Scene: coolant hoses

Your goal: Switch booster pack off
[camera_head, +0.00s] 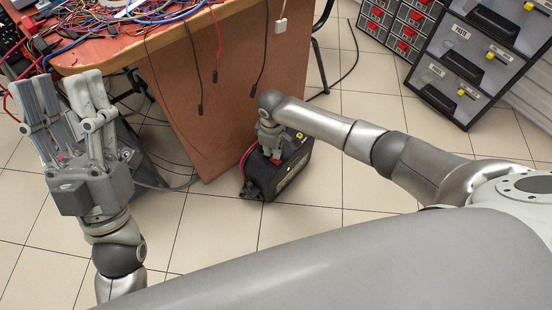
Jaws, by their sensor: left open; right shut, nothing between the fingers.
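The booster pack (288,176) is a black box on the tiled floor in front of the desk's side panel. My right gripper (274,157) points down at the top of the pack, by a small red part. It is shut with nothing held, and its arm hides part of the pack. I cannot tell whether the fingers touch the switch. My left gripper (62,92) is open and empty, pointing up at the left, in front of the desk.
The desk (205,95) with tangled cables (130,12) on top stands at the back left, several leads hanging down its side. Drawer cabinets (470,60) stand at the back right.

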